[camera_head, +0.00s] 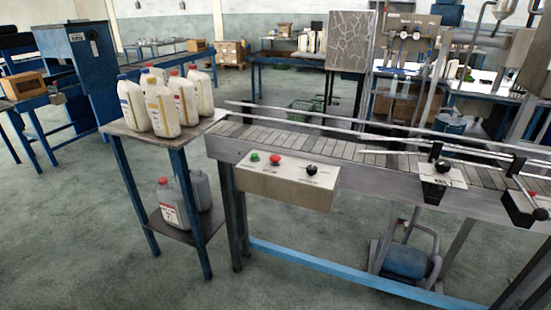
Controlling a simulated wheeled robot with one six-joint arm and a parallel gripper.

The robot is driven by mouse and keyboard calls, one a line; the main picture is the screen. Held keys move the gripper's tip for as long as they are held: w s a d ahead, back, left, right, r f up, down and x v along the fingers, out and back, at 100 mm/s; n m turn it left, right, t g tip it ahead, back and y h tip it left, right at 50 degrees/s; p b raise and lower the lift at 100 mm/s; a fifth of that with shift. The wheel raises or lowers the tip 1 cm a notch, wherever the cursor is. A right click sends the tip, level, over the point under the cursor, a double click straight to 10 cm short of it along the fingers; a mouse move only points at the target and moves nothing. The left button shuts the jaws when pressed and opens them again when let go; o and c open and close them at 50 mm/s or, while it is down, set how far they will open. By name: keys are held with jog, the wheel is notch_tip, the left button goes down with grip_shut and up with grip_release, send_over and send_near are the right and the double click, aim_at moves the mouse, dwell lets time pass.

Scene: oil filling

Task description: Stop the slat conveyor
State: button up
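The slat conveyor (262,133) runs from the middle of the view to the right edge, with metal guide rails above its slats. The slats that show are bare. A beige control box (285,188) is fixed to its near side. The box carries a green button (254,157), a red button (275,161) and a black knob (311,169). I cannot tell from this one view whether the slats are moving. My gripper is not in view.
A small blue-legged table (150,146) with several white bottles (160,105) stands left of the conveyor, with grey bottles (174,203) on its lower shelf. A blue motor (405,262) sits under the conveyor. The floor (75,235) at the front left is clear.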

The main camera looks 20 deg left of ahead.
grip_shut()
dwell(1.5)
